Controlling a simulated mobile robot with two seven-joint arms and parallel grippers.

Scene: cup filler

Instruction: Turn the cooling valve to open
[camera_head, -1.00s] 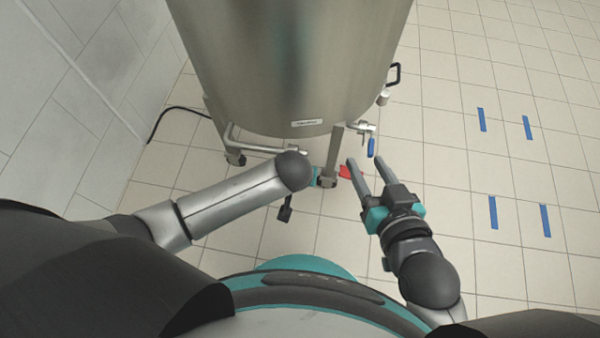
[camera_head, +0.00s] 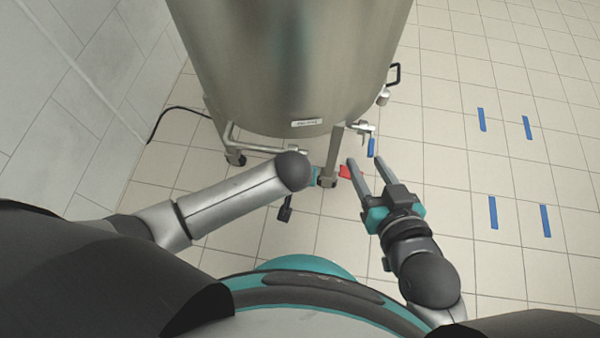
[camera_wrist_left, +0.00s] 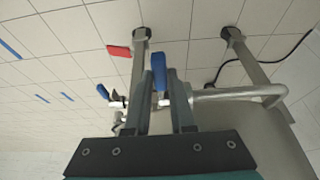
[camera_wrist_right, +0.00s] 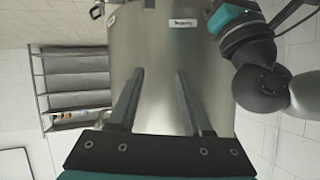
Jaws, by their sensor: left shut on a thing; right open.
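A blue valve handle (camera_wrist_left: 158,72) stands between the fingers of my left gripper (camera_wrist_left: 158,75) in the left wrist view; the gripper is shut on it. In the head view my own arm hides this handle and most of that gripper. A second blue handle (camera_head: 371,147) hangs from a valve at the tank's lower right; it also shows in the left wrist view (camera_wrist_left: 102,91), apart from the fingers. Which valve is for cooling cannot be read. My right gripper (camera_head: 365,160) is open and empty, in front of the tank in the right wrist view.
The large steel tank (camera_head: 290,70) stands on legs with wheels. A red piece (camera_wrist_left: 118,51) shows near one leg. A pipe (camera_wrist_left: 235,94) runs beside my left gripper. A black cable (camera_head: 172,112) lies at left. Tiled floor with blue tape (camera_head: 492,212) is clear at right.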

